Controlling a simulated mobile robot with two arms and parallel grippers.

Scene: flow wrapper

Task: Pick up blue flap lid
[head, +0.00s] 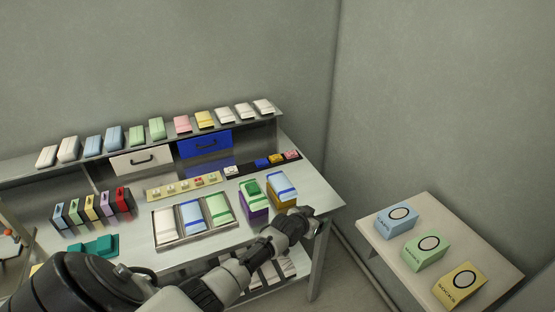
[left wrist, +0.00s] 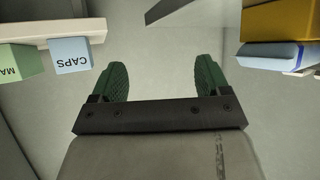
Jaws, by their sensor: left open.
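A blue-and-white flap lid (head: 283,185) lies on top of a yellow-brown box (head: 286,202) at the right end of the table. In the left wrist view, the blue-and-white lid (left wrist: 275,56) shows at the upper right against the yellow box (left wrist: 280,20). My left gripper (head: 316,227) is just in front and to the right of that box, near the table's right edge. In the left wrist view, its green fingers (left wrist: 160,78) are spread apart with nothing between them. My right gripper is not in view.
A purple box with a green-and-white top (head: 252,193) stands close left of the yellow-brown box. A tray (head: 166,241) holds white, blue and green packs. A side table (head: 400,262) bears labelled boxes, including blue CAPS (head: 396,220). Open floor lies between the tables.

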